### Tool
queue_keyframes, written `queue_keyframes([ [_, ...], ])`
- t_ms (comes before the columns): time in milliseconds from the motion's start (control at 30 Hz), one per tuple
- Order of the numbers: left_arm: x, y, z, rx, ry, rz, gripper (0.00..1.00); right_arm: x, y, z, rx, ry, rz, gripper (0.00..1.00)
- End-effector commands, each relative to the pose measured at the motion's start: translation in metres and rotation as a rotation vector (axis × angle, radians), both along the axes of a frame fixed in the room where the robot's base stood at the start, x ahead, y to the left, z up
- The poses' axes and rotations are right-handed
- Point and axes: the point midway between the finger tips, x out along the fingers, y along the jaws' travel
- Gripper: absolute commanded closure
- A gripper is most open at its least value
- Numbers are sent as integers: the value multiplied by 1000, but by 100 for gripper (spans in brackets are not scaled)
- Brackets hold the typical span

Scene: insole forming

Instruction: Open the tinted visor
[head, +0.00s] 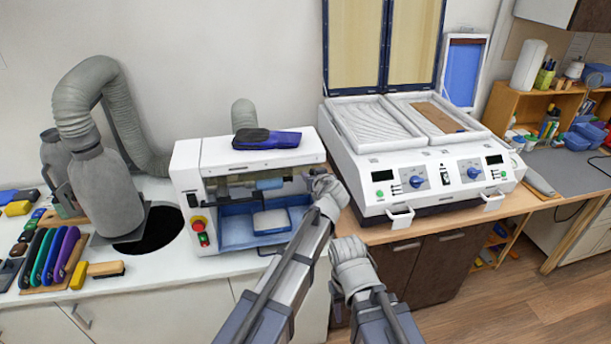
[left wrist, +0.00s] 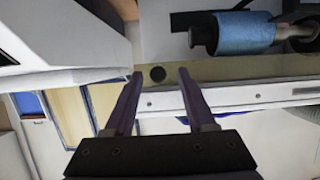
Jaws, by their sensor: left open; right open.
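The white machine (head: 185,165) stands on the left counter with a wide front opening. A grey-brown see-through strip (head: 290,187), apparently the tinted visor, crosses the upper part of this opening; in the left wrist view it is an olive band (left wrist: 235,69) by a blue roller (left wrist: 246,32). My left gripper (head: 322,182) is at the machine's right front edge. In the left wrist view its two dark fingers (left wrist: 160,78) are apart and empty, with a dark round spot between their tips. I cannot tell whether they touch the visor. My right gripper (head: 348,246) is lower, clear of the machine.
A blue tray with a pale block (head: 271,222) is inside. A white two-bed press (head: 430,165) stands close on the right. A grey hose (head: 90,90) and several coloured tools are left.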

Motion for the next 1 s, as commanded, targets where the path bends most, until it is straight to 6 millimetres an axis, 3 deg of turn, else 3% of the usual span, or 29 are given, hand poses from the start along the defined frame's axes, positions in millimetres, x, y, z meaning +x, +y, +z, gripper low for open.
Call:
queue_keyframes([
  [267, 1, -1, 0, 1, 0, 0, 47, 0, 0, 0, 0, 0, 0, 50],
  [733, 1, -1, 0, 1, 0, 0, 100, 0, 0, 0, 0, 0, 0, 50],
  [1000, 0, -1, 0, 1, 0, 0, 100, 0, 0, 0, 0, 0, 0, 50],
])
